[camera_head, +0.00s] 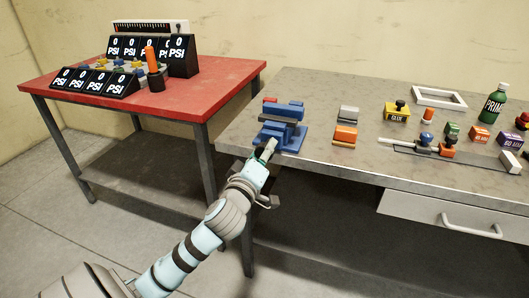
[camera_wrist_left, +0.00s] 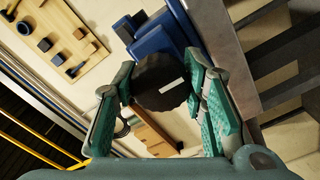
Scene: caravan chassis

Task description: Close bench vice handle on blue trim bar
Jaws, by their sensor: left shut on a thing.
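The blue bench vice (camera_head: 280,137) stands at the near left corner of the grey workbench. A blue bar (camera_head: 284,110) lies across its top, in or on the jaws; I cannot tell how tightly it is held. My left gripper (camera_head: 265,153) is at the vice's near side. In the left wrist view the vice body (camera_wrist_left: 160,40) is beyond the fingers, and my left gripper (camera_wrist_left: 164,98) is shut on the dark round vice handle (camera_wrist_left: 160,78), one finger on each side of it. The handle is hidden by the gripper in the head view. My right gripper is out of view.
The workbench (camera_head: 330,92) also holds orange and grey blocks (camera_head: 344,134), a yellow glue box (camera_head: 396,111), a white frame (camera_head: 439,97) and a green bottle (camera_head: 493,104). A red table (camera_head: 215,85) with PSI gauges stands left. A drawer handle (camera_head: 472,226) juts below the bench.

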